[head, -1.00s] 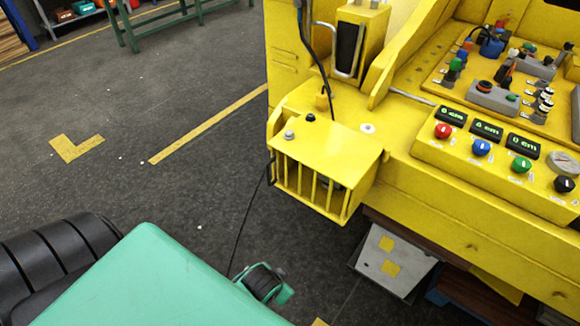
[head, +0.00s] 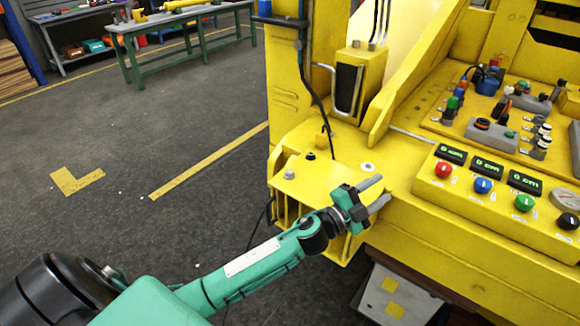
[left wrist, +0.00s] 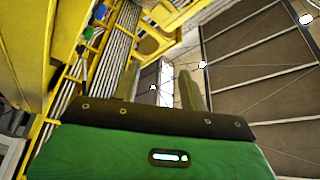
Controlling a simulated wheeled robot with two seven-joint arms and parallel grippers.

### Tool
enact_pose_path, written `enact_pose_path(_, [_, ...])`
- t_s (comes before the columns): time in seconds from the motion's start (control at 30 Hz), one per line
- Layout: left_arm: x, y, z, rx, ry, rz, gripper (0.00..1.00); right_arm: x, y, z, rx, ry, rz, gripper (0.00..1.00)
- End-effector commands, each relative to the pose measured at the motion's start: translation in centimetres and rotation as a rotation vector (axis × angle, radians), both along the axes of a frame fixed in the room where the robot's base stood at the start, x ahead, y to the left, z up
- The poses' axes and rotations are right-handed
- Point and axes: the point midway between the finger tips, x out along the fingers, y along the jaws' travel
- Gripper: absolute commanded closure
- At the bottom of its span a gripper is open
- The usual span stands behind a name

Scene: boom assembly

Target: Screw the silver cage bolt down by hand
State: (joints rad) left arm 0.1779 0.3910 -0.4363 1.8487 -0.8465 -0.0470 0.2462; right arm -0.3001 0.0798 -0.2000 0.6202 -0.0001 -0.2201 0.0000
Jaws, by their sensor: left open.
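The yellow cage (head: 319,188) is a box with a flat lid and bars at its front. A silver bolt (head: 289,174) stands on the lid's left side, and a small black bolt (head: 310,156) is behind it. My left gripper (head: 377,193) is open and empty at the cage's right front, to the right of the silver bolt and apart from it. Its fingers point right in the head view. In the left wrist view the two fingers (left wrist: 160,85) are spread with nothing between them; the bolt is not visible there. My right gripper is not in view.
A control panel (head: 490,195) with coloured knobs and displays is right of the cage. A yellow upright (head: 285,80) with a black cable stands behind it. A pale round fitting (head: 367,167) is on the deck. A green workbench (head: 180,50) is far back; the floor left is open.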

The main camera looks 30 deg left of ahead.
Motion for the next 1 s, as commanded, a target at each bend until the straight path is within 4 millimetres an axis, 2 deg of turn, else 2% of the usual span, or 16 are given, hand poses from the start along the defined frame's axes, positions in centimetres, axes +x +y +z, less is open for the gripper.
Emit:
enact_pose_path(0.03, [0.8, -1.1, 1.2, 0.075, -0.067, -0.073, 0.56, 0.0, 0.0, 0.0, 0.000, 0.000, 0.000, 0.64])
enact_pose_path(0.1, [1.3, -2.6, 2.1, 0.184, -0.143, -0.181, 0.56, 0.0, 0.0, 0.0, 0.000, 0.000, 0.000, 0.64])
enact_pose_path(0.23, [2.0, -4.5, 2.4, 0.408, -0.239, -0.378, 0.56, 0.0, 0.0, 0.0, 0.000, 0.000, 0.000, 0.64])
enact_pose_path(0.37, [2.8, -4.5, 1.3, 0.654, -0.270, -0.560, 0.56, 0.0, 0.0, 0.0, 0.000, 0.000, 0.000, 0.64])
enact_pose_path(0.47, [3.7, -2.9, 0.1, 0.855, -0.245, -0.685, 0.56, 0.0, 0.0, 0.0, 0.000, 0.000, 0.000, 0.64])
enact_pose_path(0.57, [4.8, 0.2, -1.1, 1.057, -0.176, -0.791, 0.56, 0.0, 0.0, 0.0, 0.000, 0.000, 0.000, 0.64])
enact_pose_path(0.67, [5.9, 4.6, -1.8, 1.252, -0.059, -0.874, 0.56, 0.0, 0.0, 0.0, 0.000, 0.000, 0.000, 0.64])
enact_pose_path(0.73, [6.6, 8.5, -1.7, 1.380, 0.051, -0.918, 0.56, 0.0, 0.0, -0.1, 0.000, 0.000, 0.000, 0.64])
enact_pose_path(0.9, [7.3, 18.7, 0.3, 1.623, 0.379, -0.964, 0.56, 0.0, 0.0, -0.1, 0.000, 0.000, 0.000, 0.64])
enact_pose_path(1.0, [6.9, 23.5, 2.1, 1.701, 0.560, -0.963, 0.56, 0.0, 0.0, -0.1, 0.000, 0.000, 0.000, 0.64])
